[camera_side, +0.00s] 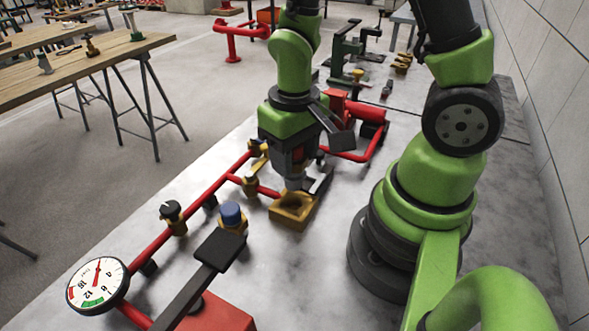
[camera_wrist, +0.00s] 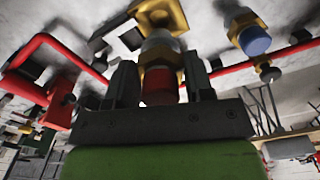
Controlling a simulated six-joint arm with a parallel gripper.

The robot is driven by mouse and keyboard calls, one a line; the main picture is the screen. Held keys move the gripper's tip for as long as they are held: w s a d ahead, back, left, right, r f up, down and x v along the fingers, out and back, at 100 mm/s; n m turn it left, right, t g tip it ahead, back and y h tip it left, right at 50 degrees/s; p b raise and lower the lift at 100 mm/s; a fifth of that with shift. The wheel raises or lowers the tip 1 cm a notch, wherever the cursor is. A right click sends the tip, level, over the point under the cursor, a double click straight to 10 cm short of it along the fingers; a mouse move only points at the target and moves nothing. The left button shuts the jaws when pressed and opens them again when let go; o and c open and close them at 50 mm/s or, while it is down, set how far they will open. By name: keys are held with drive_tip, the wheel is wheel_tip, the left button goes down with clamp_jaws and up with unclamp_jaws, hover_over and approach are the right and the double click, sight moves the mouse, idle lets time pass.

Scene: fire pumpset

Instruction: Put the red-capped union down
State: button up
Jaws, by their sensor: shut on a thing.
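The red-capped union has its red cap (camera_wrist: 160,85) between my fingers in the wrist view, with its grey body (camera_wrist: 160,45) extending beyond them. In the side view my gripper (camera_side: 296,172) points down and is shut on the union, whose grey lower end (camera_side: 292,184) shows beneath it. A yellow square holder (camera_side: 292,212) with a round opening is just below and in front of that end; it also shows in the wrist view (camera_wrist: 165,14). The opening's front part looks empty. I cannot tell whether the union touches the holder.
A blue-capped fitting (camera_side: 231,216) stands left of the holder. Red piping (camera_side: 205,197) with valves runs along the bench to a round gauge (camera_side: 98,286). A dark lever (camera_side: 206,275) rises at the front. The bench right of the holder is clear up to my base.

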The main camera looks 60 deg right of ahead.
drive_tip(key=shift+r, duration=1.5)
drive_tip(key=s+a, duration=0.4)
drive_tip(key=a, duration=0.6)
drive_tip(key=shift+s+a+f, duration=0.2)
drive_tip(key=shift+s, duration=0.1)
drive_tip(key=shift+f, duration=4.8)
drive_tip(key=shift+f, duration=0.15)
drive_tip(key=o, duration=1.3)
wheel_tip(320, 180, up, 12)
drive_tip(key=shift+r, duration=0.2)
